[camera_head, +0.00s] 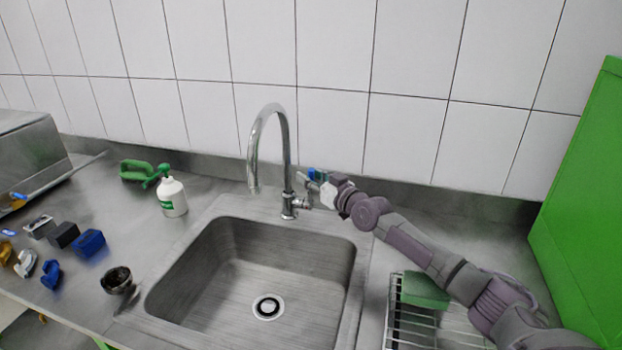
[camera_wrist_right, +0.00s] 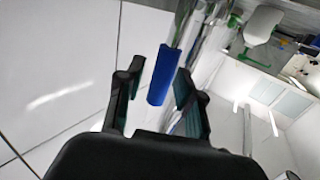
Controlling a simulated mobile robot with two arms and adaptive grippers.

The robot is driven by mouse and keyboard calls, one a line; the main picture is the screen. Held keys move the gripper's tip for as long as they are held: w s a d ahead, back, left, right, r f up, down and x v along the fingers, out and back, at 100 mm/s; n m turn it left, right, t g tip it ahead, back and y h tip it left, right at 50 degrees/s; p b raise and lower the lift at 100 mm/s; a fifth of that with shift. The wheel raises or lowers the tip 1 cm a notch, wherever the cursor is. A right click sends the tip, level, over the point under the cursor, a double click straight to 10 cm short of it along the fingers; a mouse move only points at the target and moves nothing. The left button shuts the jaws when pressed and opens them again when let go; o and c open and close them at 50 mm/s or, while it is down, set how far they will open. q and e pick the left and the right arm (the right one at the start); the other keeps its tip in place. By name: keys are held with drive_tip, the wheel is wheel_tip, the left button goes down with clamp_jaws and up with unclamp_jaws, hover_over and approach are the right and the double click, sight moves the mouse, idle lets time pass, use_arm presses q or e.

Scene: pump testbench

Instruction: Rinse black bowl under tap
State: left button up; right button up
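The black bowl (camera_head: 117,281) stands on the counter left of the sink (camera_head: 225,290), close to its edge. The chrome tap (camera_head: 286,150) rises behind the sink, its spout arching over the basin. No water shows from it. My right gripper (camera_head: 316,182) is at the tap's blue-tipped handle (camera_head: 312,173). In the right wrist view the fingers (camera_wrist_right: 158,95) are open, with the blue handle (camera_wrist_right: 163,75) between them and gaps showing on both sides. My left gripper is not in view.
A white spray bottle (camera_head: 172,197) and a green object (camera_head: 136,170) stand behind left. Several small blue, black and yellow items lie far left. A wire rack (camera_head: 398,325) with a green block (camera_head: 425,290) is right of the sink. A green panel (camera_head: 585,220) bounds the right.

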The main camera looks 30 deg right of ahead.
drive_tip(key=shift+c, duration=0.4)
clamp_jaws()
use_arm(q)
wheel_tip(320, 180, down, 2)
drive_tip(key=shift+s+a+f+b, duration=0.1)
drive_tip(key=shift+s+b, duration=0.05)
drive_tip(key=shift+b, duration=0.9)
use_arm(e)
drive_tip(key=shift+s+a+f+n, duration=0.2)
drive_tip(key=shift+f+n, duration=0.15)
drive_tip(key=shift+n, duration=0.05)
use_arm(q)
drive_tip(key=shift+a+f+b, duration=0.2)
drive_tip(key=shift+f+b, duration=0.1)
drive_tip(key=shift+b, duration=0.05)
use_arm(e)
drive_tip(key=shift+s+a+r+t, duration=0.15)
drive_tip(key=shift+a+r+t, duration=0.1)
drive_tip(key=shift+t, duration=0.15)
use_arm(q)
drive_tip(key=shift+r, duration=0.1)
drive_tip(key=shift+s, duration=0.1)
use_arm(e)
drive_tip(key=shift+o, duration=0.4)
unclamp_jaws()
